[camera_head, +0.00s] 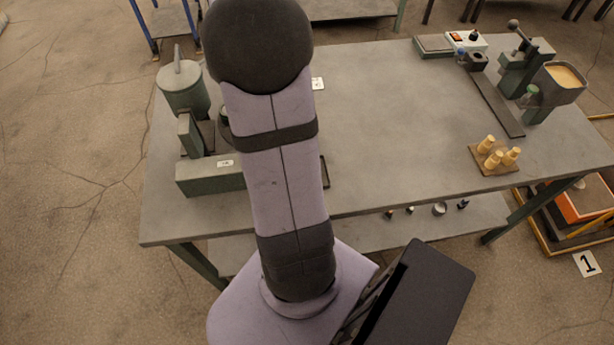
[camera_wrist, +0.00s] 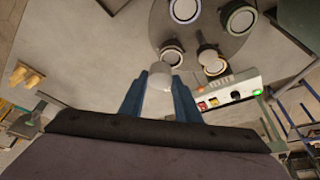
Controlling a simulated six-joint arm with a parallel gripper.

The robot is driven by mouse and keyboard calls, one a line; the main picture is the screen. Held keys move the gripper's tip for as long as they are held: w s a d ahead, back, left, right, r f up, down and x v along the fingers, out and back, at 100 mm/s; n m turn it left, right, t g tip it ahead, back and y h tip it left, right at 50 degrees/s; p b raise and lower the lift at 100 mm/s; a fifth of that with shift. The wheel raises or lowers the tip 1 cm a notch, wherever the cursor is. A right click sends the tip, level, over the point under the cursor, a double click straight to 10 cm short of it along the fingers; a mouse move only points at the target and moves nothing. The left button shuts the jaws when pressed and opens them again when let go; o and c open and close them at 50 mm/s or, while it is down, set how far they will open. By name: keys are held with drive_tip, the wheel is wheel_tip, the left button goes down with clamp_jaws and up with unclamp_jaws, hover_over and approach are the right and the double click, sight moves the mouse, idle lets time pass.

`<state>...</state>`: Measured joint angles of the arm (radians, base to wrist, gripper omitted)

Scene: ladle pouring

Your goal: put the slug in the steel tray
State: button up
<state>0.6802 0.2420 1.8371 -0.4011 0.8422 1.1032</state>
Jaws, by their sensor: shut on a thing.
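In the wrist view my gripper (camera_wrist: 160,92) has two blue fingers shut on a pale grey, rounded piece, which I take to be the slug (camera_wrist: 158,98). The piece sits between the fingers, and its lower part is hidden by the gripper body. In the head view my own arm hides the gripper and the slug. A thin dark edge of a flat item (camera_head: 325,172) shows beside my arm; I cannot tell if it is the steel tray. No steel tray is clearly visible in the wrist view.
A round grey plate (camera_wrist: 222,45) with several round cups lies beyond the fingers, near a control box (camera_wrist: 225,97) with a green light. Green machinery (camera_head: 208,172) stands left on the table (camera_head: 390,130). A wooden block with pegs (camera_head: 495,155) sits right. The table's middle is clear.

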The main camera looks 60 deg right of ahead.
drive_tip(key=s+a+f+m+g+y, duration=0.1)
drive_tip(key=s+a+f+m+g, duration=0.1)
drive_tip(key=s+a+f+m, duration=0.3)
drive_tip(key=s+a+f+m+g, duration=0.1)
drive_tip(key=s+a+f+m, duration=0.2)
drive_tip(key=s, duration=0.4)
drive_tip(key=shift+m, duration=0.6)
drive_tip(key=shift+s+d+f, duration=0.1)
drive_tip(key=shift+f, duration=2.25)
drive_tip(key=shift+s+d+f, duration=0.1)
drive_tip(key=shift+f, duration=2.25)
drive_tip(key=shift+f, duration=0.2)
drive_tip(key=o, duration=1.2)
drive_tip(key=shift+c, duration=0.2)
drive_tip(key=shift+r, duration=0.15)
drive_tip(key=shift+r, duration=0.15)
drive_tip(key=shift+w+r, duration=0.2)
drive_tip(key=shift+r, duration=0.1)
drive_tip(key=b+v, duration=0.1)
drive_tip(key=v, duration=1)
